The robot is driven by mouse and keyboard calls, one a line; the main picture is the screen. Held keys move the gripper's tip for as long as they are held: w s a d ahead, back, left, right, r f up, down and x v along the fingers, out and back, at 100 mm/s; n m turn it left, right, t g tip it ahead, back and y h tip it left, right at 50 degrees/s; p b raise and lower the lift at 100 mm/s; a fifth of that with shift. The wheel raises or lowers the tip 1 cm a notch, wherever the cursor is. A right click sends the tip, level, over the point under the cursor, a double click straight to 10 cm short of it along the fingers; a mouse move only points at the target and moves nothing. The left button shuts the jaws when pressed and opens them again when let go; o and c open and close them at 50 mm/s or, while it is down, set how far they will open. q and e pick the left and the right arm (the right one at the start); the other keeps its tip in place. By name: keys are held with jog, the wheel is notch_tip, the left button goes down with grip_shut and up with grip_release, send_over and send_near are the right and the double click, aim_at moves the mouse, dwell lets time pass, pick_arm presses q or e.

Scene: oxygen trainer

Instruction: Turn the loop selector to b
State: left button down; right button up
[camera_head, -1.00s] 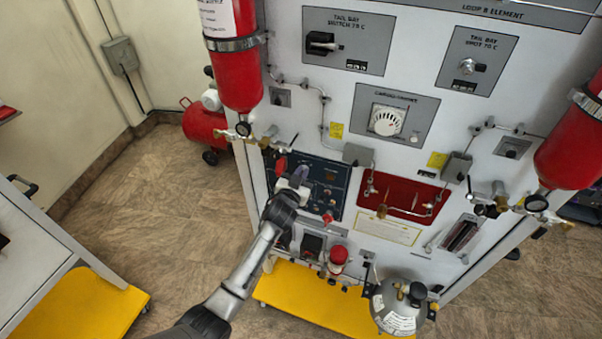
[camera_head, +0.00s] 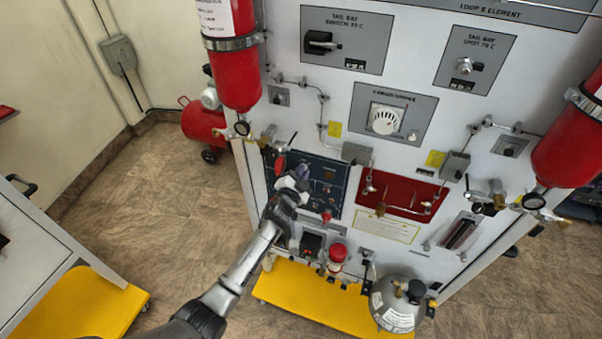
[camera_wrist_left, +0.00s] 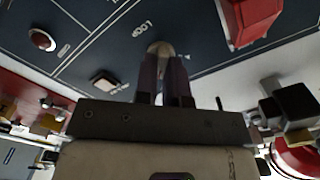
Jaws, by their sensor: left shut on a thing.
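The loop selector (camera_wrist_left: 160,48) is a small knob with a pale rounded top on a dark blue panel (camera_head: 329,174), beside white lettering that reads "LOOP". My left gripper (camera_head: 302,172) reaches the left part of that panel. In the left wrist view its two purple fingers (camera_wrist_left: 162,76) are shut on the selector, one on each side. The fingers hide most of the knob, and I cannot read which position it points to. My right gripper is not in view.
A red block-like part (camera_wrist_left: 250,18) stands close to the fingers on the panel. A red cylinder (camera_head: 232,75) hangs above left. A red recessed panel (camera_head: 402,193) is to the right.

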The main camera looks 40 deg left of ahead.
pick_arm(q)
jog(key=shift+f, duration=0.15)
jog(key=c, duration=1.4)
grip_release()
jog(key=shift+o, duration=1)
jog(key=v, duration=1.3)
jog(key=shift+s+b, duration=0.35)
jog(key=shift+d, duration=0.15)
